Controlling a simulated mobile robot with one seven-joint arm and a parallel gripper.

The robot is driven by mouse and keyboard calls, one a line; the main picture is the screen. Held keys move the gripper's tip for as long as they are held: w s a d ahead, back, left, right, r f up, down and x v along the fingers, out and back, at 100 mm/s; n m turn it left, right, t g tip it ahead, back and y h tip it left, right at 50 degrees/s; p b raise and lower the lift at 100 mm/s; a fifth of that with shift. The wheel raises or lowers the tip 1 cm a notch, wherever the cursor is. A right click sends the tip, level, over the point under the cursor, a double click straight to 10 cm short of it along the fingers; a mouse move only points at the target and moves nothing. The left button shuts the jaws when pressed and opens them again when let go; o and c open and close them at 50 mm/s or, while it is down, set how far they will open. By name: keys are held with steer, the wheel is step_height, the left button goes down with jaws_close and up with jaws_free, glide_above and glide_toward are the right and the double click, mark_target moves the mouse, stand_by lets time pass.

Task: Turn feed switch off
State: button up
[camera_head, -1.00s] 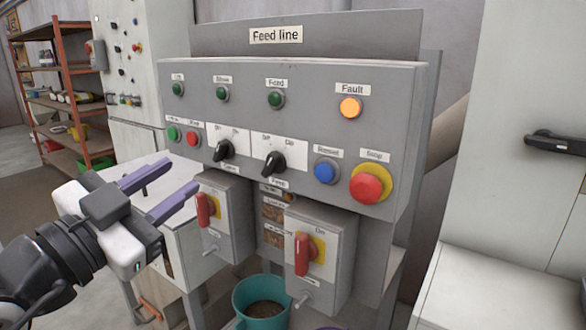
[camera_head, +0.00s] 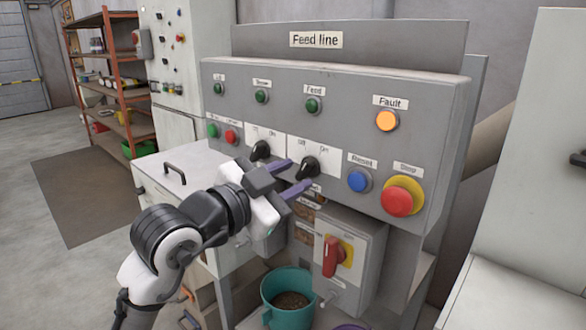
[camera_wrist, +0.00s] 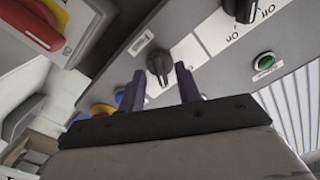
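The feed switch is a black rotary knob (camera_head: 310,168) on a white Off/On plate, below the green Feed lamp (camera_head: 313,105) on the grey panel. My gripper (camera_head: 299,174) is open, its two purple fingers pointing at this knob from the left. In the wrist view the knob (camera_wrist: 158,66) shows between and just beyond the open fingertips (camera_wrist: 160,72). I cannot tell whether a finger touches it. The fingers look empty. The knob's exact pointer direction is hard to read.
A second black knob (camera_head: 261,150) sits close to the left. The blue Reset button (camera_head: 358,180) and red Stop button (camera_head: 397,201) are to the right. A box with a red handle (camera_head: 333,256) juts out below, above a teal bucket (camera_head: 289,282).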

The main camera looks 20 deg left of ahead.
steer(key=shift+w+d, duration=0.2)
steer(key=shift+w, duration=0.35)
jaws_close()
